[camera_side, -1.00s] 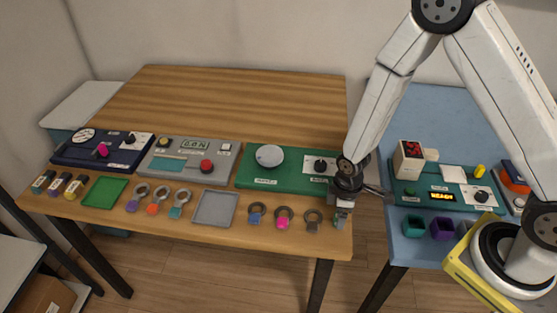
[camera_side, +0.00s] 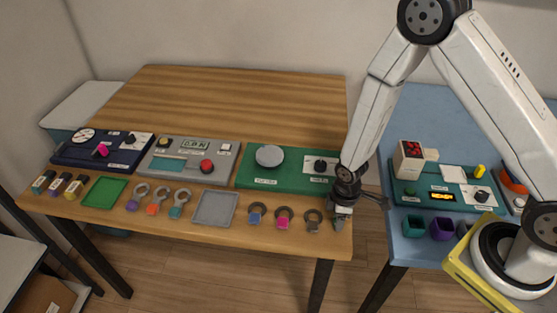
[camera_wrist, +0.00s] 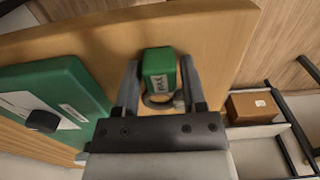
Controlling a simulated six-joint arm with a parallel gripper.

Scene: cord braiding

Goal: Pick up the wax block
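The wax block is a small green block (camera_wrist: 159,64) with a white label. It sits near the edge of the wooden table, between the two fingers of my gripper (camera_wrist: 159,75) in the wrist view. The fingers are open, one on each side, with a narrow gap to the block. A dark grey ring (camera_wrist: 158,102) lies at the block's near end, partly hidden. In the side view my gripper (camera_side: 340,212) is low at the table's front right corner, and the block is mostly hidden there.
The green panel (camera_side: 250,178) with a round disc and a knob lies behind left of my gripper. Several ring-shaped holders (camera_side: 283,215) stand to its left. A gap separates the wooden table from the blue table (camera_side: 405,255). A cardboard box (camera_wrist: 254,106) is below.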

